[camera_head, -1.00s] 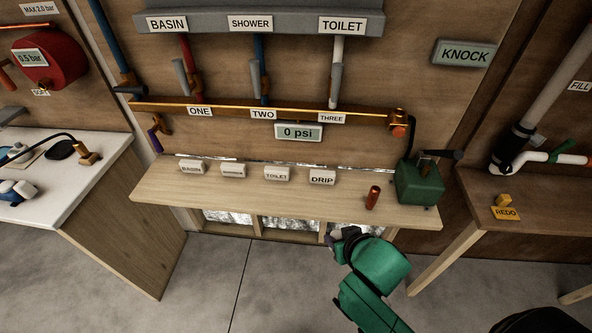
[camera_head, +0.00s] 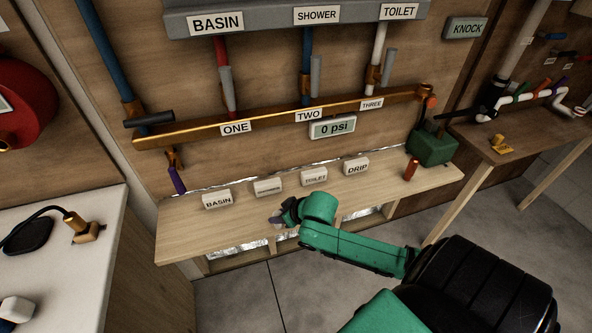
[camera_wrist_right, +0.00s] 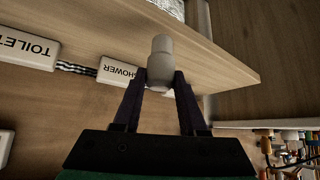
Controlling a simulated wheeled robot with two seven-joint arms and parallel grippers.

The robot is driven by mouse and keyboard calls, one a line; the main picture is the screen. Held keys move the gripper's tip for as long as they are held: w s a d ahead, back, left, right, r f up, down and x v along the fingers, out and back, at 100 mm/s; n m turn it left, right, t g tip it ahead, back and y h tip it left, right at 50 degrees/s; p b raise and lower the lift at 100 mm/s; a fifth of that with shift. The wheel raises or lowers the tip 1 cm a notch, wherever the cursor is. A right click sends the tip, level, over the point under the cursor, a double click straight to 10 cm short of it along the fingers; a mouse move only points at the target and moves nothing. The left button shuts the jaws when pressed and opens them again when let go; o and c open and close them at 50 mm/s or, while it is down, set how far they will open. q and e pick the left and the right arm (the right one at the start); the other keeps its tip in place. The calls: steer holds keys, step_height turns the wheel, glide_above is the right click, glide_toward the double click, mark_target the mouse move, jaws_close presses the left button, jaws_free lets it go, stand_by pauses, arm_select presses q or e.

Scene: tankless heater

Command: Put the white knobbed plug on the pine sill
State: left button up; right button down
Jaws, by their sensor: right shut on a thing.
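The white knobbed plug (camera_wrist_right: 160,62) is between the fingers of my right gripper (camera_wrist_right: 163,85) in the right wrist view, its rounded end pointing away from the palm. In the head view my right gripper (camera_head: 281,215) is in front of the name blocks, over the pine sill (camera_head: 205,235). The plug shows there only as a small pale shape. I cannot tell whether it touches the sill. My left gripper is not in view.
Blocks reading BASIN (camera_head: 217,199), SHOWER (camera_head: 268,187), TOILET (camera_head: 314,177) and DRIP (camera_head: 356,166) stand along the sill. A copper cylinder (camera_head: 410,170) and a green box (camera_head: 433,148) are at its right end. The sill's left front is bare. A white counter (camera_head: 85,275) stands left.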

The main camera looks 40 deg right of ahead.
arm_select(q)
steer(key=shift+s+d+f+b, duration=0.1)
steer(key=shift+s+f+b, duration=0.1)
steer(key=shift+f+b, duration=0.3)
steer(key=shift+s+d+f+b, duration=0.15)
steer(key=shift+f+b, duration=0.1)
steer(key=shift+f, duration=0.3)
arm_select(e)
steer(key=w+d+r+m, duration=0.1)
steer(key=w+d, duration=0.2)
steer(key=d, duration=0.4)
steer(key=w+d+r+m+h, duration=0.1)
steer(key=w+d+r, duration=0.1)
steer(key=d, duration=0.5)
steer(key=shift+w+d, duration=0.25)
steer(key=shift+w, duration=0.45)
steer(key=shift+h, duration=0.3)
step_height(320, 180, down, 4)
steer(key=shift+f+b, duration=0.25)
steer(key=shift+b, duration=0.5)
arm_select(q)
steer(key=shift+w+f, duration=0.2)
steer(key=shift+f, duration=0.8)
arm_select(e)
steer(key=shift+f, duration=0.6)
arm_select(q)
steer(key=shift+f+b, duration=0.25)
steer(key=shift+b, duration=0.25)
arm_select(e)
steer(key=shift+f, duration=0.45)
